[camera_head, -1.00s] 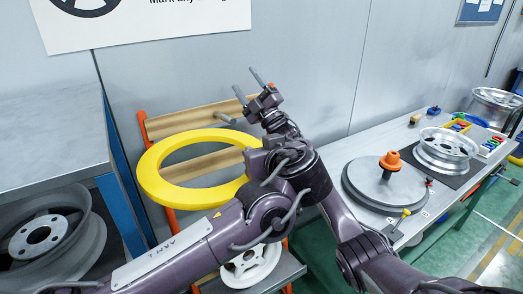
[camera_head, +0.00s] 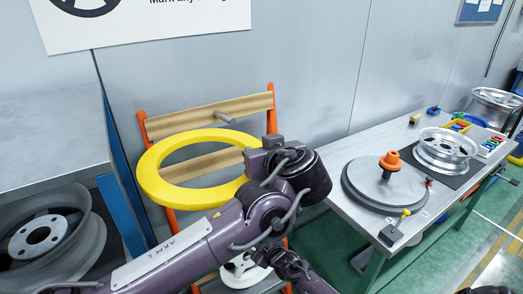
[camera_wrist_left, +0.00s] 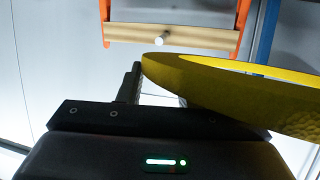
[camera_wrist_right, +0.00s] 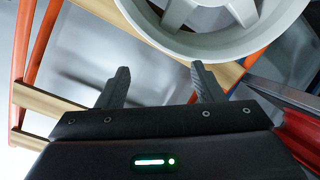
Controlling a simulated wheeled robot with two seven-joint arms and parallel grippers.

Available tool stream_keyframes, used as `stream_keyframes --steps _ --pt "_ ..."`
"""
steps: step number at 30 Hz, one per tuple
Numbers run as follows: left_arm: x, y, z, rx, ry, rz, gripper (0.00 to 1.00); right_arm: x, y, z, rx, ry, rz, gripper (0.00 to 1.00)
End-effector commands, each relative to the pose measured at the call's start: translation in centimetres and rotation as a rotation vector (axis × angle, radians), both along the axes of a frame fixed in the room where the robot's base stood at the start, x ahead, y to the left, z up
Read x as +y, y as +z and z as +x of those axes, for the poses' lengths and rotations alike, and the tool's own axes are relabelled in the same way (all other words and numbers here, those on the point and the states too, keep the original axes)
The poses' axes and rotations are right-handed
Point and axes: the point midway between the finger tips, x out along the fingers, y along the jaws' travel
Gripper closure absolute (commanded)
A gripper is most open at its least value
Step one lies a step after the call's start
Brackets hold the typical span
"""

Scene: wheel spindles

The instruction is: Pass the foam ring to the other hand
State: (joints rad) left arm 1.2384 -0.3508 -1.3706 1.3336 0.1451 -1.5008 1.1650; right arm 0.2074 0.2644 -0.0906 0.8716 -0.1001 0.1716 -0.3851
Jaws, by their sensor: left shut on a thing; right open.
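The yellow foam ring (camera_head: 151,178) is held in the air in front of the wooden rack. My left gripper (camera_wrist_left: 158,88) is shut on the ring's near right edge; the ring (camera_wrist_left: 235,90) fills the right of the left wrist view. In the head view my left wrist mostly hides that gripper. My right gripper (camera_wrist_right: 160,72) is open and empty, with a pale spoked wheel (camera_wrist_right: 215,25) just beyond its fingers. It is apart from the ring, low near the rack's foot.
The orange-sided rack has a wooden board (camera_head: 170,124) with a grey peg (camera_head: 238,108), and the pale wheel (camera_head: 236,273) low down. A bench at the right carries a grey disc (camera_head: 360,187) with an orange-topped spindle (camera_head: 390,160) and a silver wheel (camera_head: 446,142). A wall stands behind.

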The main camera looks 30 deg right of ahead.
Motion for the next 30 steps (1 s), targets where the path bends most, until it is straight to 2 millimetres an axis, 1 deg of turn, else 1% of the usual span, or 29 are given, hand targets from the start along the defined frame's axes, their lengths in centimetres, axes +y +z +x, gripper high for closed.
stream_keyframes --steps 1,3,5,6,8,9,11,12,14,15,17,18,20,21,23,24,26,27,29,30 --pt "0.0 0.0 0.0 0.0 0.0 0.0 0.9 0.5 -2.4 -1.8 0.054 -0.009 0.019 0.39" --pt "0.0 0.0 0.0 0.0 0.0 0.0 0.9 1.0 -5.3 -4.3 0.125 -0.026 0.043 0.39" --pt "0.0 0.0 0.0 0.0 0.0 0.0 0.9 1.5 -7.7 -6.4 0.185 -0.04 0.063 0.39" --pt "0.0 0.0 0.0 0.0 0.0 0.0 0.9 1.8 -9.3 -8.0 0.226 -0.05 0.076 0.39" --pt "0.0 0.0 0.0 0.0 0.0 0.0 0.9 2.3 -11.5 -10.4 0.286 -0.066 0.093 0.39" --pt "0.0 0.0 0.0 0.0 0.0 0.0 0.9 2.6 -12.9 -12.0 0.326 -0.077 0.105 0.39" --pt "0.0 0.0 0.0 0.0 0.0 0.0 0.9 3.1 -15.0 -14.6 0.386 -0.094 0.123 0.39" --pt "0.0 0.0 0.0 0.0 0.0 0.0 0.9 3.5 -16.3 -16.3 0.425 -0.107 0.134 0.39" --pt "0.0 0.0 0.0 0.0 0.0 0.0 0.9 4.0 -18.1 -18.9 0.484 -0.125 0.148 0.39" --pt "0.0 0.0 0.0 0.0 0.0 0.0 0.9 4.3 -19.3 -20.8 0.524 -0.139 0.159 0.39" --pt "0.0 0.0 0.0 0.0 0.0 0.0 0.9 4.9 -21.0 -23.6 0.583 -0.158 0.172 0.39" --pt "0.0 0.0 0.0 0.0 0.0 0.0 0.9 5.2 -22.0 -25.5 0.622 -0.172 0.181 0.39" --pt "0.0 0.0 0.0 0.0 0.0 0.0 0.9 5.7 -23.4 -28.5 0.679 -0.193 0.191 0.39" --pt "0.0 0.0 0.0 0.0 0.0 0.0 0.9 6.1 -24.3 -30.5 0.719 -0.207 0.199 0.39" --pt "0.0 0.0 0.0 0.0 0.0 0.0 0.9 6.6 -25.5 -33.5 0.776 -0.229 0.21 0.39" --pt "0.0 0.0 0.0 0.0 0.0 0.0 0.9 7.0 -26.2 -35.5 0.816 -0.244 0.216 0.39" --pt "0.0 0.0 0.0 0.0 0.0 0.0 0.9 7.5 -27.1 -38.6 0.871 -0.267 0.223 0.39" --pt "0.0 0.0 0.0 0.0 0.0 0.0 0.9 7.8 -27.7 -40.5 0.907 -0.282 0.228 0.39" --pt "0.0 0.0 0.0 0.0 0.0 0.0 0.9 8.3 -28.3 -43.3 0.955 -0.303 0.233 0.39" --pt "0.0 0.0 0.0 0.0 0.0 0.0 0.9 8.6 -28.7 -45.0 0.987 -0.317 0.236 0.39"
